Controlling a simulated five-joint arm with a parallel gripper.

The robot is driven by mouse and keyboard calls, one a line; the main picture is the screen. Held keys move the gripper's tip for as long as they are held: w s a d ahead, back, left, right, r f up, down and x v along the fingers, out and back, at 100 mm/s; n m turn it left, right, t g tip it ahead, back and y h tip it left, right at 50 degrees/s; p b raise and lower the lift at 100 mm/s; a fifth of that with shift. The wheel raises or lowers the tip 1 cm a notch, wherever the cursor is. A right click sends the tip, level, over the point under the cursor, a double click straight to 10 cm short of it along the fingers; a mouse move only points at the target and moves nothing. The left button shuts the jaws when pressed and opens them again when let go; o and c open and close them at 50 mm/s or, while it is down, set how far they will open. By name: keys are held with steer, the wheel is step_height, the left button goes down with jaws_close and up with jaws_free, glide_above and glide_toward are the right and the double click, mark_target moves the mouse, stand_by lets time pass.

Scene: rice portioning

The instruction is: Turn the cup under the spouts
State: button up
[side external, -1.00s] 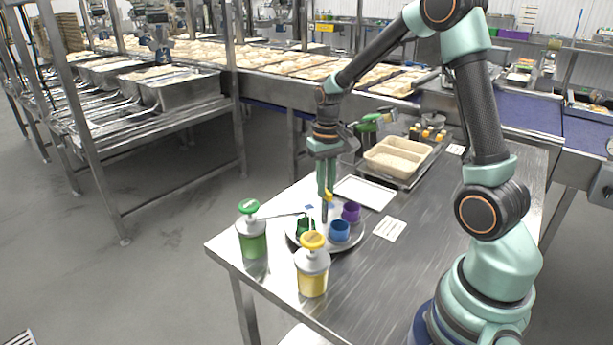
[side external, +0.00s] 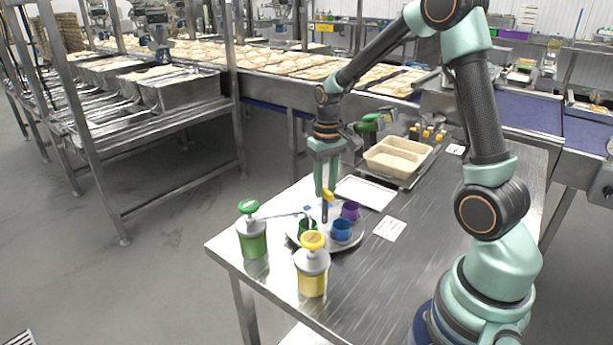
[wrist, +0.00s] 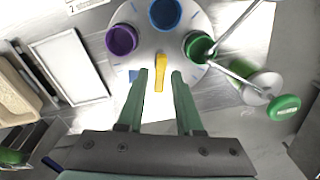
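A round pale turntable (side external: 353,243) carries a purple cup (side external: 350,209), a blue cup (side external: 341,231) and a green cup (side external: 307,227). A yellow-topped handle (side external: 328,195) stands up from it. My gripper (side external: 325,193) is at the handle, pointing down. In the wrist view, the yellow handle (wrist: 160,72) lies between the two green fingers (wrist: 160,78) with a gap on each side. The green pump bottle (side external: 252,238) and yellow pump bottle (side external: 312,272) have long spouts. In the wrist view, both spouts reach to the green cup (wrist: 199,47).
A white tray (side external: 366,192) lies behind the turntable and a white card (side external: 390,228) lies to its right. A beige tub (side external: 397,157) stands farther back. The steel table is clear at front right.

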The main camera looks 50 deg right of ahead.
stand_by(0.3)
step_height(320, 180, up, 12)
stand_by(0.5)
steer(key=s+a+r+n+t, duration=0.2)
steer(key=s+a+t, duration=0.3)
steer(key=s+a, duration=0.4)
steer(key=a+n, duration=0.1)
steer(key=a, duration=0.3)
steer(key=shift+s+n+t, duration=0.25)
steer(key=shift+n+t, duration=0.05)
steer(key=shift+n, duration=0.1)
